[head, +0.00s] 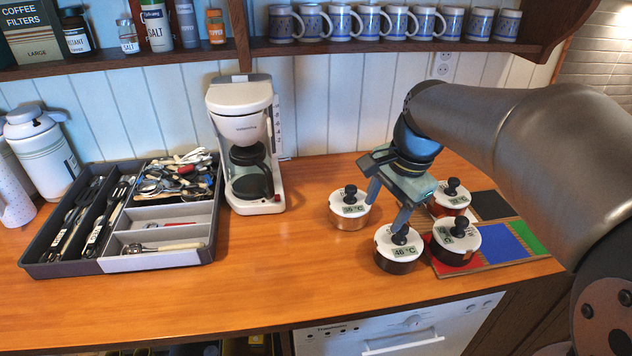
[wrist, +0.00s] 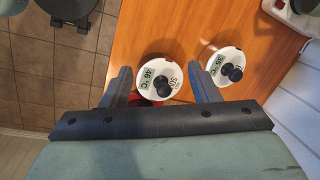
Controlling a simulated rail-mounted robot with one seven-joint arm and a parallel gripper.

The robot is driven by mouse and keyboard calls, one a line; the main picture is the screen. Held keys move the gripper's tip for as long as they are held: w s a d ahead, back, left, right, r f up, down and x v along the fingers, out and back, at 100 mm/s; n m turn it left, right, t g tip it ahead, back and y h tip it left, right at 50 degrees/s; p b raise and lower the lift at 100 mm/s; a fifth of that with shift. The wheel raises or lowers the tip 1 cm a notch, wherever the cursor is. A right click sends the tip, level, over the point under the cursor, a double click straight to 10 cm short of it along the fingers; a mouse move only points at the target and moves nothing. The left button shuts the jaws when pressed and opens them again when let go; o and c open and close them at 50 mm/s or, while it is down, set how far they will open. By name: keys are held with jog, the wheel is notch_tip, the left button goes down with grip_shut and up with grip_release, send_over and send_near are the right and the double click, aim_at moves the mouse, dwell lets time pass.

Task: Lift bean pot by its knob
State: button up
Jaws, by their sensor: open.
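Several white-lidded pots with black knobs and small temperature displays stand at the right of the counter in the head view: a back-left pot (head: 349,222), a front pot (head: 398,262) showing 46 °C, a back-right pot (head: 444,211) and a front-right pot (head: 470,247). I cannot read which one is the bean pot. My gripper (head: 386,208) is open and empty, pointing down above the front and back-left pots. In the wrist view, the 46 °C pot (wrist: 150,72) shows between the fingers (wrist: 159,74), its label partly readable as "SOU". The back-left pot (wrist: 215,62) lies right of the right finger.
Colored squares, including blue (head: 503,240) and green (head: 532,238), lie right of the pots. A coffee maker (head: 240,125) and utensil tray (head: 205,235) stand left. Mugs (head: 340,22) fill the shelf above. The counter's front middle (head: 290,285) is clear.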

jog(key=w+d+m+y+b, duration=0.1)
jog(key=w+m+b, duration=0.2)
jog(key=w+m, duration=0.6)
jog(key=m+t+b, duration=0.1)
jog(key=m+b, duration=0.1)
jog(key=m, duration=0.3)
send_near(352, 187)
jog(key=shift+y, duration=0.5)
jog(key=x, duration=0.5)
jog(key=shift+d+f, duration=0.15)
jog(key=shift+d, duration=0.1)
jog(key=shift+p+x, duration=0.3)
jog(key=shift+x, duration=2.45)
jog(key=shift+d, duration=0.15)
grip_shut()
